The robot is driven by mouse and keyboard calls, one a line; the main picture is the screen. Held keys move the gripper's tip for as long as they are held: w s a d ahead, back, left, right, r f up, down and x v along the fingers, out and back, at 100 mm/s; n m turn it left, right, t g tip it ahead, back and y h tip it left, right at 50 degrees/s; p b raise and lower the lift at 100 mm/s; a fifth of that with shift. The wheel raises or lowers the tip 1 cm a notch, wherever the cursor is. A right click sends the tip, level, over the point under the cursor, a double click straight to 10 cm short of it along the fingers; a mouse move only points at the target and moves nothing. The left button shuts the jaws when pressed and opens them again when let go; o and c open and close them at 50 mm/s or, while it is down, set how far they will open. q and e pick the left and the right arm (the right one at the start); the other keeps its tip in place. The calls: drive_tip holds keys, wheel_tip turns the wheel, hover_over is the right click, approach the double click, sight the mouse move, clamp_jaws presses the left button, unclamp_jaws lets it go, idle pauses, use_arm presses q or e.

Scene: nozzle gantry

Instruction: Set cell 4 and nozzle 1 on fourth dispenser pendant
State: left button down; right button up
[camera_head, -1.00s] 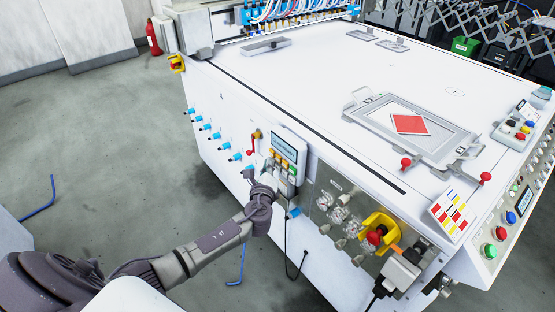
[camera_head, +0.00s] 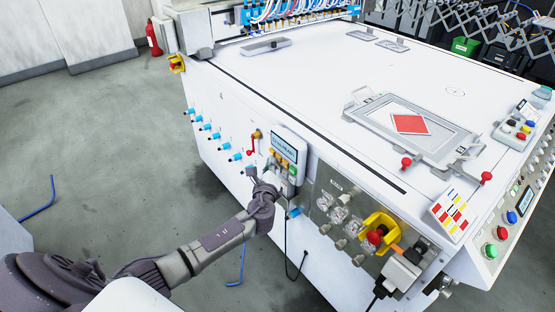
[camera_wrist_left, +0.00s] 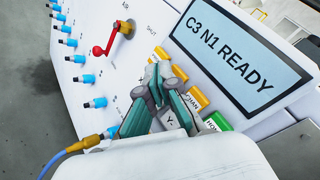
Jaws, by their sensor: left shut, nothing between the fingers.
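The dispenser pendant (camera_head: 288,150) is mounted on the white machine's side. In the left wrist view its display (camera_wrist_left: 240,62) reads "C3 N1 READY". Below the display are yellow buttons (camera_wrist_left: 197,98), a green button (camera_wrist_left: 218,122) and pale keys, one marked "HOME". My left gripper (camera_head: 263,183) is at the pendant's lower left. In the left wrist view its teal fingers (camera_wrist_left: 158,84) are shut and empty, with the tips over the key area beside the yellow buttons. The fingers hide some keys; I cannot tell whether the tips touch one. My right gripper is not in view.
A red-handled valve (camera_wrist_left: 112,37) and a row of blue fittings (camera_wrist_left: 86,78) lie left of the pendant. A clear panel with knobs and a yellow-guarded red knob (camera_head: 376,236) is to the right. A black cable (camera_head: 288,245) hangs below.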

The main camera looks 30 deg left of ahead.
use_arm(q)
drive_tip(key=shift+w+d, duration=0.2)
drive_tip(key=shift+w, duration=0.25)
idle(0.4)
idle(0.3)
drive_tip(key=shift+s+a, duration=0.35)
drive_tip(key=shift+s, duration=0.5)
drive_tip(key=shift+s+a+p, duration=0.25)
drive_tip(key=shift+s+a, duration=0.1)
drive_tip(key=shift+s, duration=0.45)
drive_tip(key=shift+s+a+p, duration=0.2)
drive_tip(key=shift+s+a, duration=0.1)
drive_tip(key=shift+s, duration=0.45)
drive_tip(key=shift+s+a+p, duration=0.25)
drive_tip(key=shift+s+a, duration=0.1)
drive_tip(key=shift+s, duration=0.45)
